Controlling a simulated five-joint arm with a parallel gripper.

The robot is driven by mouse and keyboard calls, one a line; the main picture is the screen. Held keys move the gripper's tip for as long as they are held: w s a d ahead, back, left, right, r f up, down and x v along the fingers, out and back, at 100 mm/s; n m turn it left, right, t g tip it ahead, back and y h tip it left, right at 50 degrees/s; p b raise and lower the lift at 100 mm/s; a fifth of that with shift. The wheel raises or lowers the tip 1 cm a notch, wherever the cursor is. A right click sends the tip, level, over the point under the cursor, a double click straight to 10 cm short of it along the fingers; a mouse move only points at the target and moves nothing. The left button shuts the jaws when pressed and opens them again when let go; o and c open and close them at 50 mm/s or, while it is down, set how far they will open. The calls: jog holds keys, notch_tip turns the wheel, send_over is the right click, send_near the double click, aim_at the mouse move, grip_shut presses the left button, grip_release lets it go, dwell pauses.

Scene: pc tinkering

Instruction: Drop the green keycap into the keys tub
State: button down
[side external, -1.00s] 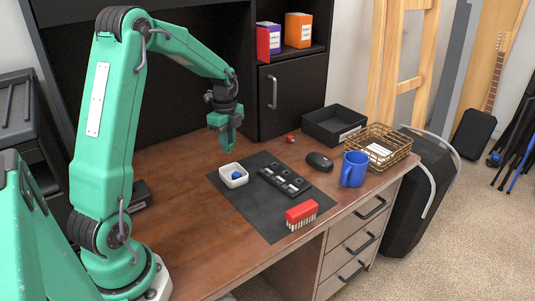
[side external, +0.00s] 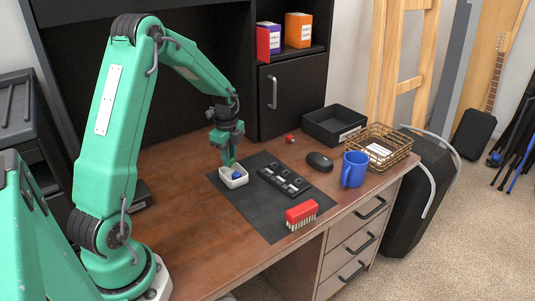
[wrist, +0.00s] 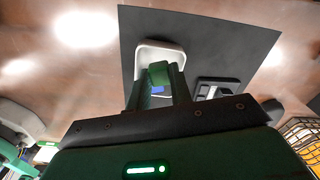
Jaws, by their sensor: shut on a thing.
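The keys tub is a small white open box (side external: 234,184) on the dark mat, and it also shows in the wrist view (wrist: 150,46). A blue keycap (side external: 237,175) lies inside it and shows between my fingers in the wrist view (wrist: 157,89). My gripper (side external: 229,162) points down just above the tub's opening. In the wrist view its fingers (wrist: 158,80) are shut on the green keycap (wrist: 158,72), which appears over the tub. In the side view the keycap is hard to tell from the green fingers.
A black key holder (side external: 284,180) lies right of the tub on the mat (side external: 249,212). A red brush-like thing (side external: 301,214), a mouse (side external: 319,162), a blue mug (side external: 354,169), a wire basket (side external: 398,151) and a black tray (side external: 333,126) stand farther right. A small red thing (side external: 290,139) lies behind.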

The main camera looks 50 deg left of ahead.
jog(key=c, duration=1.2)
grip_release()
jog(key=shift+r, duration=0.15)
notch_tip(320, 180, up, 7)
jog(key=shift+r, duration=0.3)
